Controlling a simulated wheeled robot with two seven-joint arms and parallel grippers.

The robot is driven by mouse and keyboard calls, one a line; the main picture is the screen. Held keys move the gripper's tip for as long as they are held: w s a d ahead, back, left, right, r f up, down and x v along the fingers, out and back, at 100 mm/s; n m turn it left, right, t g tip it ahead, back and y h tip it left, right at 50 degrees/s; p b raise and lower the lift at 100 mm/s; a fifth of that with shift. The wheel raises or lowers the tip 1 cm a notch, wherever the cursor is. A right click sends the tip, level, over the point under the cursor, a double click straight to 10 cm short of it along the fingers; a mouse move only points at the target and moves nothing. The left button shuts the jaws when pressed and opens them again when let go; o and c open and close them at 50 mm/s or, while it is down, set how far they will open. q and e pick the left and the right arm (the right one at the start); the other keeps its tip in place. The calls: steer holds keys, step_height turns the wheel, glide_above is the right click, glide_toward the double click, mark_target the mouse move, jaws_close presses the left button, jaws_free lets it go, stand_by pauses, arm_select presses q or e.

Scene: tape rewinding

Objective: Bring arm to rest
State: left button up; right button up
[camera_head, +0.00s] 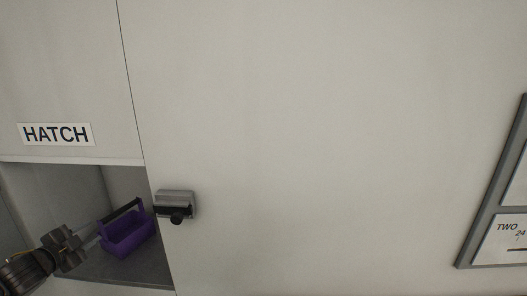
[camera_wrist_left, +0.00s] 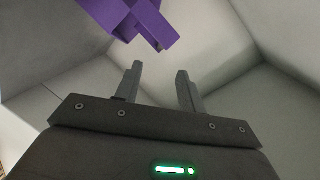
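My left gripper (camera_head: 92,239) reaches from the lower left into the recess under the HATCH sign in the head view. In the left wrist view its two fingers (camera_wrist_left: 158,82) stand apart with nothing between them. A purple basket (camera_head: 128,234) with a dark handle stands on the recess floor, just beyond the fingertips. Part of the purple basket (camera_wrist_left: 133,17) also shows at the top of the left wrist view, apart from the fingers. My right gripper is in neither view.
The recess (camera_head: 128,183) has pale walls and a grey floor (camera_head: 140,272) close around the left gripper. A HATCH sign (camera_head: 56,134) is above it. A grey and black latch (camera_head: 175,205) sits on the wall right of the opening. A framed board (camera_head: 500,240) hangs at far right.

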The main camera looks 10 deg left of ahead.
arm_select(q)
steer(key=s+d+f+n+g+y, duration=0.1)
steer(key=s+d+f+n+g, duration=0.15)
steer(key=s+d+f, duration=0.45)
steer(key=s+d+f+n+g, duration=0.2)
steer(key=s+d+f+g, duration=0.1)
steer(key=d+f, duration=0.7)
steer(key=s+d+f+n+g+h, duration=0.1)
steer(key=s+d+f+n+g, duration=0.15)
steer(key=s+d, duration=0.7)
steer(key=s+d+f+n+g+h, duration=0.1)
steer(key=s+d+f+n+g, duration=0.2)
steer(key=s+d, duration=0.6)
steer(key=s+f+m+g, duration=0.1)
steer(key=s+f+g, duration=0.15)
steer(key=f, duration=2.45)
steer(key=s+a+f+b, duration=0.1)
steer(key=s+a+f, duration=0.2)
steer(key=s+f, duration=1.3)
steer(key=shift+s+a+f+g, duration=0.15)
steer(key=shift+s+g, duration=0.3)
